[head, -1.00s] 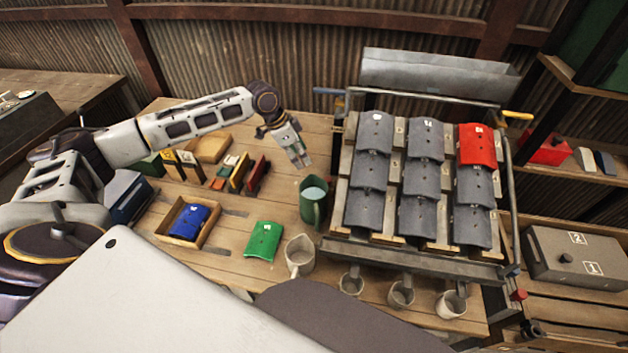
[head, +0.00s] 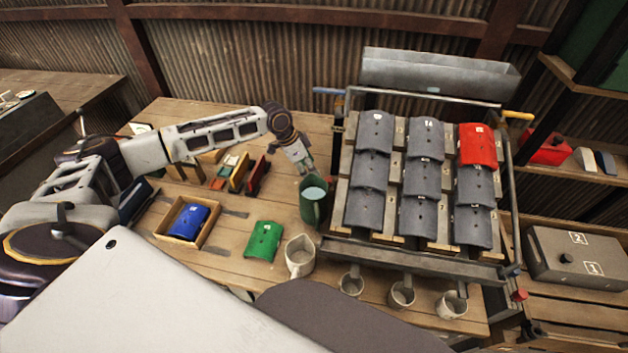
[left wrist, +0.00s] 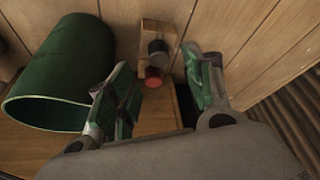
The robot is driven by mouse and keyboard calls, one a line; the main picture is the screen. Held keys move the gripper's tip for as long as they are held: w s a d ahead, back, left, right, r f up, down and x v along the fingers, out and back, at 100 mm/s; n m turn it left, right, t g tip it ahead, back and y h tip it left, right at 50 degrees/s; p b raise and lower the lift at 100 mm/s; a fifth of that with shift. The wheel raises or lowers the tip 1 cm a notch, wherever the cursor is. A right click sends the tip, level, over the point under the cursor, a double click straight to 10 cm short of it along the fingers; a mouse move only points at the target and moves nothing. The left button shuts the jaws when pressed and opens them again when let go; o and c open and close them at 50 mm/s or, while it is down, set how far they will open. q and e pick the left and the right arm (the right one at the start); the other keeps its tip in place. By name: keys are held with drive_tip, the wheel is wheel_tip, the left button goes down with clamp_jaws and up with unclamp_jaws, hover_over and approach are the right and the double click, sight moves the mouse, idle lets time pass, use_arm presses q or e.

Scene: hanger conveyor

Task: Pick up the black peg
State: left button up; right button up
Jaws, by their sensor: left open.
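In the left wrist view a black peg (left wrist: 157,50) stands at a small wooden block (left wrist: 156,30), with a red peg (left wrist: 153,77) just nearer to the camera. My left gripper (left wrist: 158,92) is open and empty. The black peg shows between its green-padded fingers but beyond their tips, apart from them. In the head view my left gripper (head: 305,169) hangs just behind the green mug (head: 313,208); the pegs cannot be made out there. My right gripper is out of view.
The green mug also shows close to the left finger in the left wrist view (left wrist: 62,70). A rack with grey plates and one red plate (head: 477,145) stands to the right.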

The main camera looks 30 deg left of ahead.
use_arm(q)
drive_tip(key=shift+x, duration=2.55)
drive_tip(key=shift+s+a, duration=0.1)
drive_tip(key=c, duration=1)
